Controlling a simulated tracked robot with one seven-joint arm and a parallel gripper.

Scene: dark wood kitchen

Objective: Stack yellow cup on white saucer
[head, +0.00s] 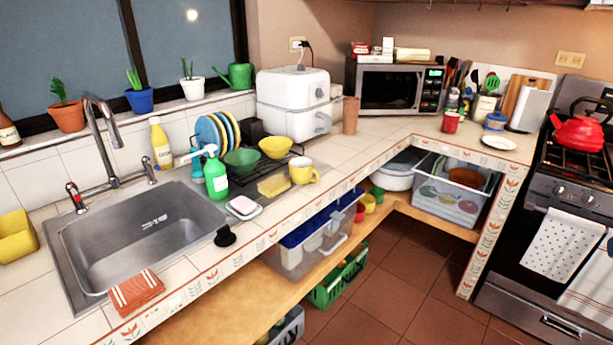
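A yellow cup (301,174) stands upright on the tiled counter near its front edge, to the right of the sink. Its handle points to the right. A white saucer (498,143) lies flat on the right-hand counter near the stove, with nothing on it. The cup and the saucer are far apart. My gripper does not show in the head view.
A yellow bowl (275,147), a green bowl (241,161), a yellow sponge (273,186) and a green spray bottle (215,176) stand near the cup. A red mug (450,122) is left of the saucer. The corner counter (385,132) is largely clear.

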